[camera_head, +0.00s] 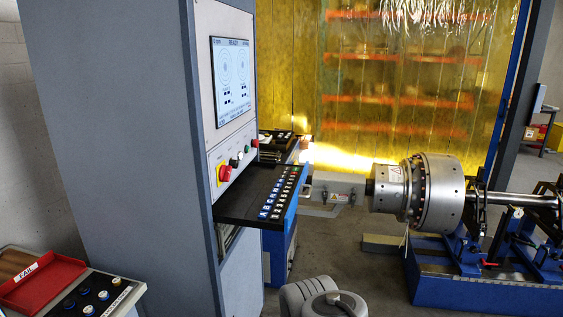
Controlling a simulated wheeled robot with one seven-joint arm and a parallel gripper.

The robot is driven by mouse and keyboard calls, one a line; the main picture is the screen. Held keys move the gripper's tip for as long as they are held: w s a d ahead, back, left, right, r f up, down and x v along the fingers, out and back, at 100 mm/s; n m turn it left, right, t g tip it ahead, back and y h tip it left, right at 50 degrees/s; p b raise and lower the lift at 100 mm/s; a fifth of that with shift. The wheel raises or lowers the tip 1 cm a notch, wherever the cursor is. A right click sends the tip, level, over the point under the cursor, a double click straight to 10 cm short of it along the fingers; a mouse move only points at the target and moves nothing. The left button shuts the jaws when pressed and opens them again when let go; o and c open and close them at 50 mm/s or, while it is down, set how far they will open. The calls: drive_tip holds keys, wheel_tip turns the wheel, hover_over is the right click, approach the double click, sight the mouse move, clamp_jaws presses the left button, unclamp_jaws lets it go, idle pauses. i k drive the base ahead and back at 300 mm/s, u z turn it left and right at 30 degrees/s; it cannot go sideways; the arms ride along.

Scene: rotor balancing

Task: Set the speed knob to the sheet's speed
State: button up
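The control cabinet's front panel (237,152) is seen at a steep angle. Its screen (231,77) reads READY at the top, above two round dials; the smaller text is too small to read. Below it is a row of small controls with a large red emergency-stop button (224,173) on a yellow base. A dark control (240,156) sits in this row; I cannot tell whether it is the speed knob. I cannot make out the sheet or its speed. My gripper is not in view; rounded grey parts of my arm show at the bottom middle.
A shelf with blue and white keys (276,203) juts out below the panel. A metal rotor (440,193) sits on the blue balancing stand (480,290) at right. A red tray (42,283) marked FAIL is at lower left. Grey floor (345,250) is open between cabinet and stand.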

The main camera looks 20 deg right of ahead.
sight(234, 163)
drive_tip(key=i, duration=0.5)
drive_tip(key=u, duration=2.5)
drive_tip(key=k, duration=0.9)
drive_tip(key=z, duration=1.3)
drive_tip(key=i, duration=0.25)
drive_tip(key=u, duration=0.1)
